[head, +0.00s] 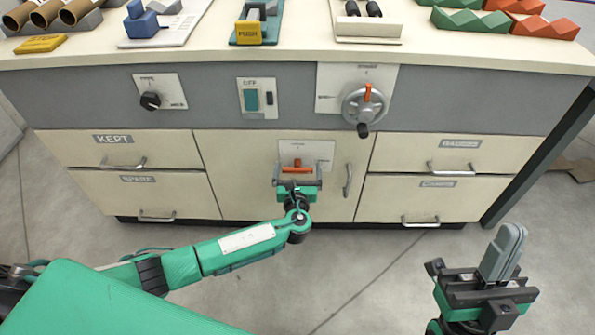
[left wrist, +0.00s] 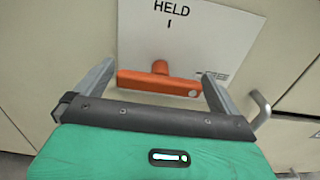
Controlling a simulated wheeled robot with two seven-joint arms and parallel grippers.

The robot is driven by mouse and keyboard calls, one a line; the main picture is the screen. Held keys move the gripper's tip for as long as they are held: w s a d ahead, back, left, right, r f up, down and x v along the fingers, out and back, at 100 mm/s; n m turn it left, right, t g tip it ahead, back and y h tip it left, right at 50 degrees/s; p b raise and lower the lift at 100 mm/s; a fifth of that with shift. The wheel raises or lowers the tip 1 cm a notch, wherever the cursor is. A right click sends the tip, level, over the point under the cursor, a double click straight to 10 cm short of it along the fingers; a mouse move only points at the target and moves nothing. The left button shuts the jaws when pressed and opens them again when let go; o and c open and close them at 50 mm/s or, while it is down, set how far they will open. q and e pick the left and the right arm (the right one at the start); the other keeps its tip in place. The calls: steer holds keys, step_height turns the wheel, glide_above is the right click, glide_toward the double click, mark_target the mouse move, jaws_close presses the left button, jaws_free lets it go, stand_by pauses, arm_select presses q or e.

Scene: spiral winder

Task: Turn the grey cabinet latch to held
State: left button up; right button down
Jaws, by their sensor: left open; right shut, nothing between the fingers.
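The cabinet latch is an orange bar handle (head: 297,168) on a white plate (head: 321,152) on the cabinet's middle door. In the left wrist view the latch bar (left wrist: 158,83) lies roughly level, with a round orange hub above its middle. The word HELD and a short tick stand above it on the plate (left wrist: 205,42). My left gripper (head: 298,178) is open in front of the latch. Its fingers (left wrist: 157,75) stand either side of the bar's ends; contact cannot be told. My right gripper (head: 505,248) is shut and empty, away from the cabinet at lower right.
The middle door's vertical handle (head: 348,180) is right of the latch. Labelled drawers flank the door, including KEPT (head: 115,150). Above are a black knob (head: 151,101), a green switch (head: 251,99) and a handwheel (head: 366,104). The floor in front is clear.

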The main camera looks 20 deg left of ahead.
arm_select(q)
steer(key=c, duration=0.9)
steer(key=shift+o, duration=0.2)
